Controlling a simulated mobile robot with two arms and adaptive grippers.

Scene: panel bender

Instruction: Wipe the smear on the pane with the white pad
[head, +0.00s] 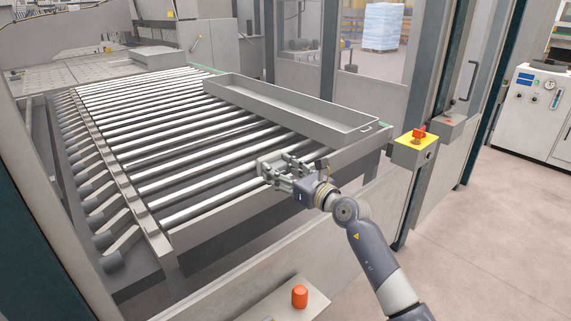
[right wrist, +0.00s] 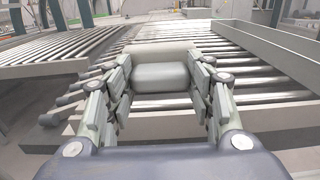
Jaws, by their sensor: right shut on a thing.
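My right gripper (head: 288,170) is shut on the white pad, out over the near end of the roller table. In the right wrist view the pad (right wrist: 162,77) sits between the two fingers (right wrist: 162,90), a pale rounded block with a wider, flatter part behind it. In the head view the pad is mostly hidden by the fingers. Clear panes (head: 372,38) stand in the machine's frame at the back. I see no smear on them, and I cannot tell which pane bears it. My left gripper is not in view.
The roller table (head: 190,238) fills the middle. A long grey metal tray (head: 300,112) lies on its right side. A yellow box with a red knob (head: 417,146) stands by the frame post. The floor at right is clear.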

